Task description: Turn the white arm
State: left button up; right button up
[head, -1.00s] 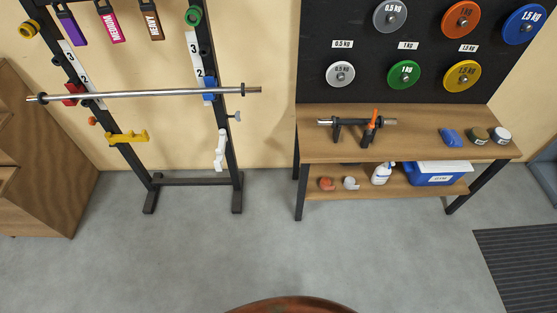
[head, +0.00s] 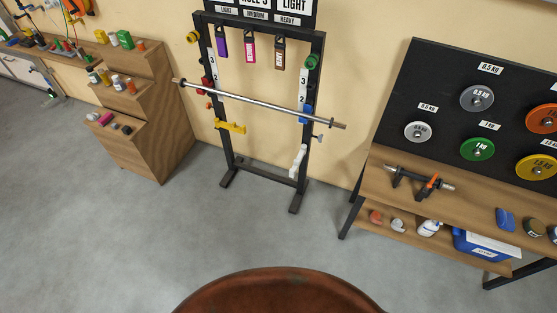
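The white arm (head: 298,160) is on the right upright of the black squat rack (head: 318,75), low down, below the blue holder (head: 306,114). It appears roughly upright, along the post. A silver barbell (head: 260,103) lies across the rack above both arms. Neither of my grippers shows in the head view.
A wooden stepped shelf (head: 145,110) stands left of the rack. A wooden bench (head: 390,205) with a plate board (head: 440,80) stands at the right. Grey floor in front of the rack is clear. A brown rounded surface (head: 280,290) fills the bottom middle.

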aim_at(292, 172)
jog(key=u, duration=0.75)
jog(key=i, duration=1.2)
jog(key=z, duration=1.05)
